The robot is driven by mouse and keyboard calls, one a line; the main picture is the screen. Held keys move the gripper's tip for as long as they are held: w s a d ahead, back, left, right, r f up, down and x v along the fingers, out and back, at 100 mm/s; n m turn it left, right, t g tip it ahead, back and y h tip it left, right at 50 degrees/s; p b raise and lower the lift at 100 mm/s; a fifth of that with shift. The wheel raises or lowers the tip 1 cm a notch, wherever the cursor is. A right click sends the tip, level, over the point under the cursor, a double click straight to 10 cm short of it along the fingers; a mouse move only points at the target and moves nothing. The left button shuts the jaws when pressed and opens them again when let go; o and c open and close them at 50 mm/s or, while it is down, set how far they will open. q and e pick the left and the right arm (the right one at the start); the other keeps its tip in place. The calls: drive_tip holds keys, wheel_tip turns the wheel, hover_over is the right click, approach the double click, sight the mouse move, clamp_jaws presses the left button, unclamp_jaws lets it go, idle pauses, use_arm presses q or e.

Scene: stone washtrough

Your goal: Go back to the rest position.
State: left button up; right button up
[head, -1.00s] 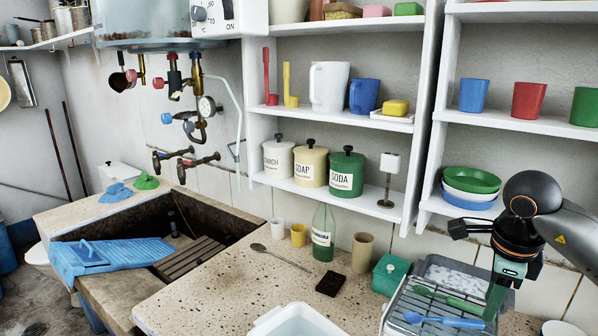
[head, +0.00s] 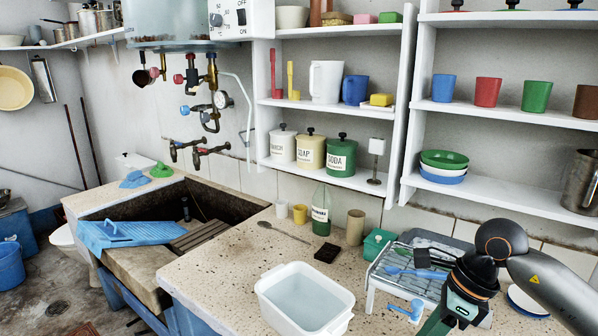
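My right gripper (head: 440,318) is low at the right of the head view, over the counter beside the front of the drying rack (head: 372,286). Its dark body with a green panel shows, and the arm reaches in from the right edge. Its fingertips are at or below the bottom edge of the picture, so I cannot tell whether it is open or shut, or whether it holds anything. My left gripper is not in view.
A white basin (head: 268,290) of water stands on the speckled counter (head: 210,275). A small blue brush (head: 412,311) lies near the rack and gripper. A green bottle (head: 320,210) and cups stand behind. A blue washboard (head: 130,233) rests on the stone trough at left.

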drive_tip(key=s+a+r+m+t+y, duration=0.1)
drive_tip(key=s+a+m+t+y, duration=0.1)
drive_tip(key=a+m+y, duration=0.55)
drive_tip(key=s+a+r+m+t+y, duration=0.15)
drive_tip(key=a+m+y, duration=0.25)
drive_tip(key=a+y, duration=0.6)
drive_tip(key=w+d+f+m+t+h, duration=0.1)
drive_tip(key=d+f+m+t+h, duration=0.2)
drive_tip(key=f+m+t+h, duration=0.65)
drive_tip(key=w+d+f+m+t+h, duration=0.1)
drive_tip(key=d+f+m+t+h, duration=0.25)
drive_tip(key=m, duration=1.05)
drive_tip(key=s+d+f+m+g+h, duration=0.2)
drive_tip(key=s+f+m+g+h, duration=0.1)
drive_tip(key=s+f+m, duration=0.2)
drive_tip(key=s+d+f+m+g+h, duration=0.2)
drive_tip(key=s+f, duration=0.6)
drive_tip(key=f, duration=0.5)
drive_tip(key=m+g+h, duration=0.1)
drive_tip(key=m+g, duration=0.1)
drive_tip(key=m, duration=0.1)
drive_tip(key=shift+s+f, duration=0.4)
drive_tip(key=shift+g, duration=0.25)
